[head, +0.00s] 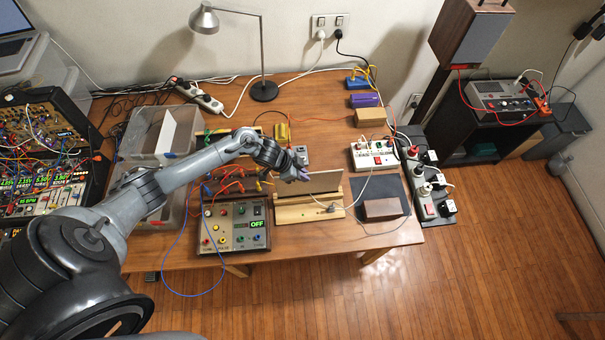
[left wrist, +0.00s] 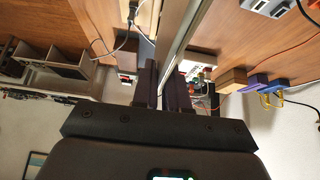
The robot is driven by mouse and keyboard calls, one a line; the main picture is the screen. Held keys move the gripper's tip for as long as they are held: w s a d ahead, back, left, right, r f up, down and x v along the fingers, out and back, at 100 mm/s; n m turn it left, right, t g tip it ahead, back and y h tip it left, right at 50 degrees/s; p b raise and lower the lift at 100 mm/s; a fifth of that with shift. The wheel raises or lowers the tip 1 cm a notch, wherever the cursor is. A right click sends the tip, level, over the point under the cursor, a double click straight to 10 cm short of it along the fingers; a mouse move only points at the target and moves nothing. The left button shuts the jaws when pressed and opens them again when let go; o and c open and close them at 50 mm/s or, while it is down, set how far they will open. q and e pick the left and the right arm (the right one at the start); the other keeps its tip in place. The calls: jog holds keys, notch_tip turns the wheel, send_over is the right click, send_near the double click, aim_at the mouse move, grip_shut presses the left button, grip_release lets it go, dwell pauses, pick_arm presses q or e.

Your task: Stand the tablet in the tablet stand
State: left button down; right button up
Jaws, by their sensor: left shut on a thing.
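The tablet (head: 326,182) shows in the head view as a thin, upright grey-brown panel. It stands over the light wooden tablet stand (head: 292,214) near the table's front edge. Its lower edge is hidden behind the stand's front, so I cannot tell whether it rests in the slot. My left gripper (head: 301,175) is shut on the tablet's left end. In the left wrist view the tablet (left wrist: 187,38) is a thin edge running up from between the dark fingers of the left gripper (left wrist: 168,85). My right gripper is not in view.
A control box (head: 234,228) with an OFF display stands left of the stand. A brown block (head: 383,209) lies on a dark mat (head: 391,188) to the right. A cable plug (head: 331,208) lies at the stand's front. A lamp (head: 264,90) stands at the back.

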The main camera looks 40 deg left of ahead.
pick_arm(q)
jog(key=shift+r+p, duration=0.1)
jog(key=shift+p, duration=0.6)
dwell(1.6)
jog(key=shift+f+b, duration=1.75)
jog(key=shift+f, duration=0.75)
jog(key=c, duration=1.1)
grip_release()
jog(key=p+v, duration=0.1)
jog(key=v, duration=0.9)
jog(key=shift+s+a+r, duration=0.1)
jog(key=shift+s+r, duration=0.05)
jog(key=shift+r, duration=0.25)
jog(key=shift+s, duration=0.1)
